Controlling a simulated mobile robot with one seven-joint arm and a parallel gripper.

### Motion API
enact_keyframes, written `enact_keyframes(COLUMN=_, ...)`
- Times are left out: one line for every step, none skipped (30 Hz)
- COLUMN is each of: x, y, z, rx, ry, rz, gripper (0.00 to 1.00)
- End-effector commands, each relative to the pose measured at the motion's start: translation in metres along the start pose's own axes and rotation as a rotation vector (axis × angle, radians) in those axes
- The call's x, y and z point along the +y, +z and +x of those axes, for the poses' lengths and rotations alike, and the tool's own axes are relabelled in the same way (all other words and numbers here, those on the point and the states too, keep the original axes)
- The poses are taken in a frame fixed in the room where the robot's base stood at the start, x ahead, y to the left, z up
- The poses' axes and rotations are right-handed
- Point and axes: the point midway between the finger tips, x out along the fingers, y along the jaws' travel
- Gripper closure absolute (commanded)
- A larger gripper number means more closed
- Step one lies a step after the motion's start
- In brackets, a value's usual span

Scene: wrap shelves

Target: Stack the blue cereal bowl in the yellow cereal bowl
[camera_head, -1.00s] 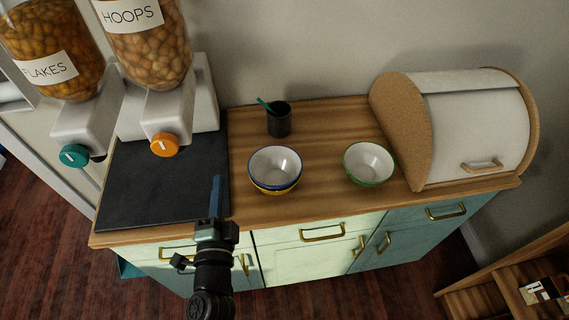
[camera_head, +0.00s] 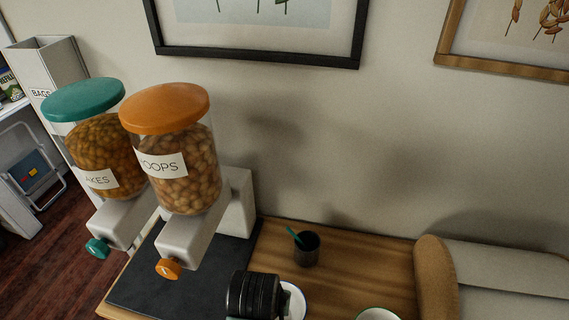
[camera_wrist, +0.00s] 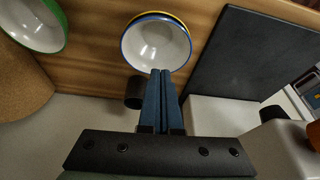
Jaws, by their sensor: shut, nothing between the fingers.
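The blue-rimmed bowl (camera_wrist: 158,45), white inside, sits nested in the yellow bowl (camera_wrist: 176,17) on the wooden counter. Only a sliver of yellow rim shows beyond the blue rim in the wrist view. In the head view, the blue-rimmed bowl (camera_head: 297,301) is mostly hidden behind my black arm and cut by the bottom edge. My gripper (camera_wrist: 162,72) has its two blue fingers shut and empty. In the wrist view its tips overlap the bowl's lower rim; whether they touch it is unclear. The fingers are not visible in the head view.
A green-rimmed bowl (camera_head: 378,314) stands to the right. A dark cup (camera_head: 306,249) with a teal stick is behind the bowls. Two cereal dispensers (camera_head: 170,165) stand at left by a dark mat (camera_head: 165,283). A bread box (camera_head: 500,275) is at right.

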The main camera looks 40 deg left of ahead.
Motion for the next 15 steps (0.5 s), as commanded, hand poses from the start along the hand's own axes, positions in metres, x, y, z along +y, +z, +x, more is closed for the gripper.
enact_keyframes(x=0.001, y=0.001, z=0.0, rx=-0.01, ry=0.005, rz=-0.002, gripper=1.0)
enact_keyframes(x=0.001, y=0.002, z=0.001, rx=-0.013, ry=0.007, rz=-0.003, gripper=1.0)
enact_keyframes(x=0.002, y=0.002, z=0.004, rx=-0.015, ry=0.007, rz=-0.003, gripper=1.0)
enact_keyframes(x=0.002, y=0.003, z=0.007, rx=-0.015, ry=0.007, rz=-0.003, gripper=1.0)
enact_keyframes(x=0.002, y=0.003, z=0.01, rx=-0.016, ry=0.007, rz=-0.002, gripper=1.0)
enact_keyframes(x=0.002, y=0.003, z=0.016, rx=-0.016, ry=0.007, rz=-0.002, gripper=1.0)
enact_keyframes(x=0.002, y=0.003, z=0.02, rx=-0.016, ry=0.007, rz=-0.002, gripper=1.0)
enact_keyframes(x=0.002, y=0.004, z=0.025, rx=-0.017, ry=0.007, rz=-0.002, gripper=1.0)
enact_keyframes(x=0.002, y=0.003, z=0.032, rx=-0.017, ry=0.006, rz=-0.002, gripper=1.0)
enact_keyframes(x=0.002, y=0.003, z=0.038, rx=-0.016, ry=0.006, rz=-0.001, gripper=1.0)
enact_keyframes(x=0.002, y=0.003, z=0.044, rx=-0.017, ry=0.006, rz=-0.001, gripper=1.0)
enact_keyframes(x=0.002, y=0.004, z=0.051, rx=-0.017, ry=0.006, rz=-0.001, gripper=1.0)
enact_keyframes(x=0.002, y=0.003, z=0.056, rx=-0.016, ry=0.006, rz=-0.001, gripper=1.0)
enact_keyframes(x=0.002, y=0.003, z=0.062, rx=-0.015, ry=0.006, rz=-0.001, gripper=1.0)
enact_keyframes(x=0.002, y=0.003, z=0.069, rx=-0.015, ry=0.006, rz=-0.001, gripper=1.0)
